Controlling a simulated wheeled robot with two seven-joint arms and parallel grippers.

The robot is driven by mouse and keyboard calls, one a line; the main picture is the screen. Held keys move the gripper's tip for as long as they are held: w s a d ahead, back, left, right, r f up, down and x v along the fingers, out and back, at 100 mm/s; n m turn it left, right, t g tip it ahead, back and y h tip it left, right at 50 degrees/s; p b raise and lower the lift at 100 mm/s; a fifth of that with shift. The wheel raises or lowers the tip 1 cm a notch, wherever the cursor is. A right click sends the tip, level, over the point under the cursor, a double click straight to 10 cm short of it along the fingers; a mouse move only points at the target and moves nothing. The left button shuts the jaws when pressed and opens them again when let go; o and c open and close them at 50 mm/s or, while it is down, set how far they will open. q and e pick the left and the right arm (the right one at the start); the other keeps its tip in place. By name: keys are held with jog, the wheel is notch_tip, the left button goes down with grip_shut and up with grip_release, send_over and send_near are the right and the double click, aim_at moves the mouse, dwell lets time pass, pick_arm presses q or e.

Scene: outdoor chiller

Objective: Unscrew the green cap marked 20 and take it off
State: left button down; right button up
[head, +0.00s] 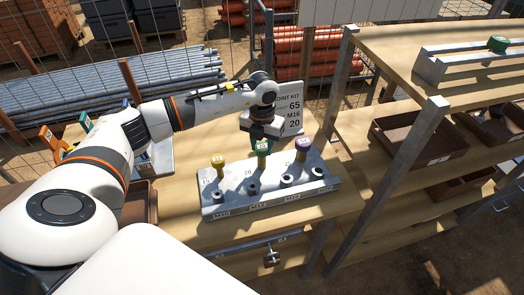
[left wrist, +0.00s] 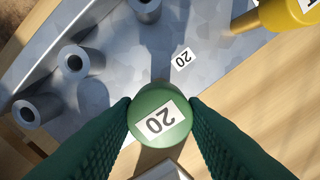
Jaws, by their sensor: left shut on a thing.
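The green cap marked 20 (left wrist: 160,118) is round with a white label on top. In the left wrist view my left gripper (left wrist: 160,112) has a dark green padded finger on each side of it, shut on it. In the head view the green cap (head: 262,147) shows just below my left gripper (head: 262,136), which comes down from above. The cap is upright over the grey metal block (head: 232,207), at the middle of its back row. Whatever is under the cap is mostly hidden from the wrist camera. My right gripper is not in view.
A yellow cap (head: 218,160) stands left of the green one and a purple cap (head: 303,144) right. Several short grey sleeves (head: 253,188) stand along the block's front. A sign (head: 291,100) stands behind. A shelf post (head: 400,175) rises to the right.

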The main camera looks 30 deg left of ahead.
aim_at(262, 146)
pick_arm(q)
jog(key=shift+r, duration=0.3)
jog(key=shift+r+p, duration=1.4)
jog(key=shift+r, duration=0.65)
jog(key=c, duration=1.4)
grip_release()
grip_shut()
